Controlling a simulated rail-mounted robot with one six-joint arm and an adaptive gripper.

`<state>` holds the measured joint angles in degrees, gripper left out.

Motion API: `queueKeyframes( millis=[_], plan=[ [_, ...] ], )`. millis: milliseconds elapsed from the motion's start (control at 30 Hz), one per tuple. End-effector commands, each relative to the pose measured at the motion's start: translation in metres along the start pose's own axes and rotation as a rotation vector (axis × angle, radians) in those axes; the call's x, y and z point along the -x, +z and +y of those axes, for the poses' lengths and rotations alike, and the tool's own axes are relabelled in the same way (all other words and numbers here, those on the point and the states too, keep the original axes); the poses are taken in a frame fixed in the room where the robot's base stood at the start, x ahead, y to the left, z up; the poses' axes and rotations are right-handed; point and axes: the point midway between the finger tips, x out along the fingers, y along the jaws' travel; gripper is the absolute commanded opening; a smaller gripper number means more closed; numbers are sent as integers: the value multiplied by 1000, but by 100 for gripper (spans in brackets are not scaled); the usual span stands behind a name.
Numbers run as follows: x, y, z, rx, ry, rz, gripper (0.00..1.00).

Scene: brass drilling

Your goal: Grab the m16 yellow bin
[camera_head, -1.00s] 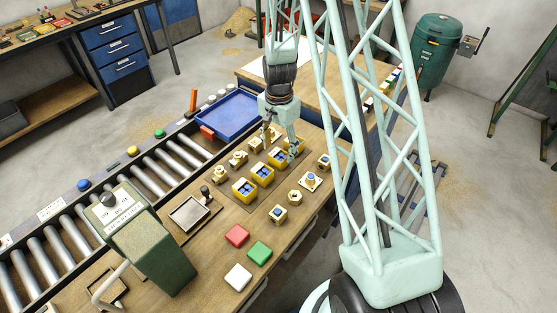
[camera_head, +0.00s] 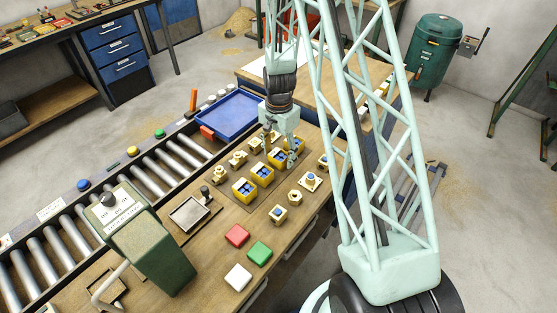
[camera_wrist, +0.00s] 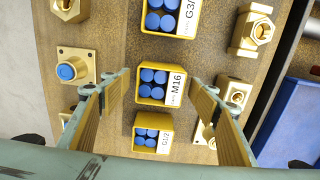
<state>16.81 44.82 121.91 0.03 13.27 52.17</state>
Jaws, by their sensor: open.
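The M16 yellow bin (camera_wrist: 160,87) holds blue round-topped pieces and has a white label. In the wrist view it sits in the middle of a row, with a G3/ labelled bin (camera_wrist: 172,18) above it and a G1/2 bin (camera_wrist: 153,134) below it. My gripper (camera_wrist: 160,84) is open, with one finger to each side of the M16 bin and visible gaps between. In the head view my gripper (camera_head: 280,151) is over the far part of the bin row, and its fingers partly hide the bins there. I cannot tell the fingers' height above the bin.
Brass fittings flank the row, including a blue-centred square one (camera_wrist: 73,70) at left and others (camera_wrist: 234,92) at right, close to my fingers. A blue tray (camera_head: 229,115) lies beyond. Red (camera_head: 237,235), green (camera_head: 259,252) and white (camera_head: 238,277) blocks lie nearer.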

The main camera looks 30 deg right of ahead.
Motion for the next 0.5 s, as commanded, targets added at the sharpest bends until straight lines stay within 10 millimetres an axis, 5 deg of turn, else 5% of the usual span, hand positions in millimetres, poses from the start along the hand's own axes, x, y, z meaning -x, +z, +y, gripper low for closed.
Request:
queueKeyframes(
  millis=[367, 500],
  plan=[
    [0, 0, 0, 0, 0, 0, 28],
    [0, 0, 0, 0, 0, 0, 28]
  ],
)
